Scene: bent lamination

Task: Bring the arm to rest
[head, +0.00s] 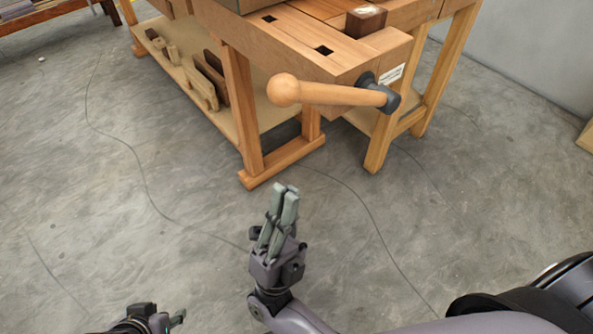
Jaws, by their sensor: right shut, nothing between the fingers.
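My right gripper (284,190) is in the middle of the head view, in front of the workbench over bare floor. Its two fingers point up the picture, lie close together, and are shut with nothing between them. The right arm comes in from the lower right. My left gripper (174,319) is cut off by the bottom edge, left of the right gripper. Only a small part of it shows, so I cannot tell whether it is open or shut.
A wooden workbench (300,45) stands beyond the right gripper. Its vise handle (325,93) juts out at the near corner. Several wooden pieces (203,82) lie on its lower shelf. The grey floor (130,210) is clear around both grippers. A wall (525,45) is at the right.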

